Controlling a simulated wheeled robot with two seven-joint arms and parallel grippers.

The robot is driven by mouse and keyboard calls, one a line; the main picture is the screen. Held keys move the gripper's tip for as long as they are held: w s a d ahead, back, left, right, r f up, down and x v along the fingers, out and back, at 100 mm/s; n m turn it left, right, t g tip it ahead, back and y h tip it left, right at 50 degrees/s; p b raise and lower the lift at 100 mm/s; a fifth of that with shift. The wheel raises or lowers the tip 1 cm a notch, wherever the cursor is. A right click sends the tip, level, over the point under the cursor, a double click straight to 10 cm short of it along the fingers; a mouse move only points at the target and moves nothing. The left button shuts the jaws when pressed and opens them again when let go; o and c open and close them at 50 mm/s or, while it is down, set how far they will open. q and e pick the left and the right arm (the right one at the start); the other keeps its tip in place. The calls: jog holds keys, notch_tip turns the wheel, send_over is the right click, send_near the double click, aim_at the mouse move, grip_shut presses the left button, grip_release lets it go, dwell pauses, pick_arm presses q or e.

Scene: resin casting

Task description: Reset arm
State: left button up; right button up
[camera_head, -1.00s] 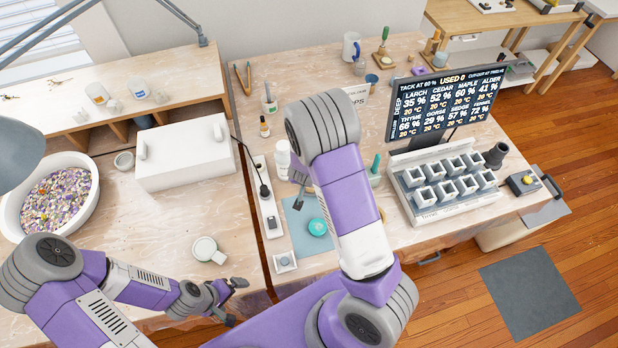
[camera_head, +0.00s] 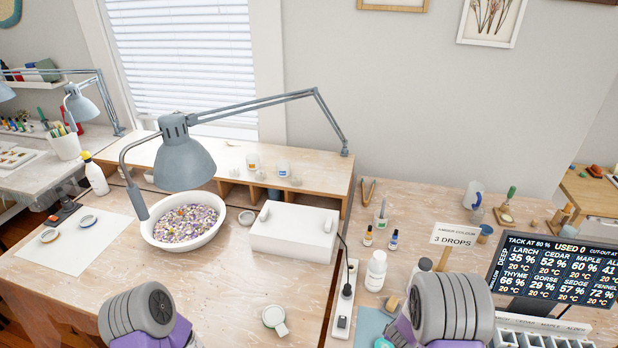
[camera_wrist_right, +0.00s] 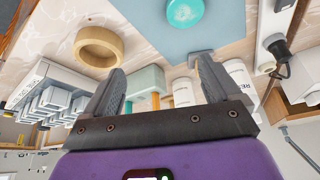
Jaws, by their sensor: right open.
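My right arm (camera_head: 450,310) shows at the bottom right of the head view as a grey joint with purple links; its gripper is out of that view. In the right wrist view my right gripper (camera_wrist_right: 155,85) is open, its two grey fingers apart. Nothing is clearly held; a pale green block with orange legs and white bottles show behind and between the fingers. A turquoise round piece (camera_wrist_right: 185,12) lies on a blue mat (camera_wrist_right: 150,35) beyond the fingertips. My left arm (camera_head: 145,315) shows only as a grey joint at the bottom; its gripper is out of view.
A lamp (camera_head: 185,160) hangs over a white bowl (camera_head: 215,235) of coloured bits. A white box (camera_head: 290,235), a white bottle (camera_head: 376,270) and a power strip (camera_head: 341,315) stand nearby. A screen (camera_head: 550,270) is at right. The front left table is mostly clear.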

jog(key=s+a+f, duration=0.1)
jog(key=s+f, duration=0.1)
jog(key=f, duration=0.1)
jog(key=s+a+f+n+g+y+b, duration=0.1)
jog(key=s+a+f, duration=0.1)
jog(key=f, duration=0.1)
jog(key=s+a+f+n+y, duration=0.1)
jog(key=s+f, duration=0.1)
jog(key=shift+s+a+f+g+b, duration=0.2)
jog(key=shift+a+f+g+b, duration=0.1)
jog(key=shift+f+g+b, duration=0.1)
jog(key=shift+s+a+f+y+b, duration=0.2)
jog(key=shift+s+a+f, duration=0.25)
jog(key=shift+s, duration=0.15)
jog(key=shift+s+a+f+y+b, duration=0.1)
jog(key=shift+s+a+f+y, duration=0.1)
jog(key=shift+s+a+f, duration=0.35)
pick_arm(q)
notch_tip(320, 180, down, 5)
jog(key=shift+w+r+b, duration=0.1)
jog(key=shift+w+b, duration=0.05)
jog(key=shift+b, duration=0.95)
pick_arm(e)
jog(key=s+a+f+n+g+y, duration=0.1)
jog(key=s+a+f+n+y, duration=0.1)
jog(key=s+a, duration=0.7)
jog(key=shift+s+a+f+n+g+y, duration=0.15)
jog(key=shift+a+f+n+g+y, duration=0.25)
jog(key=shift+a+y, duration=0.6)
jog(key=shift+d, duration=0.3)
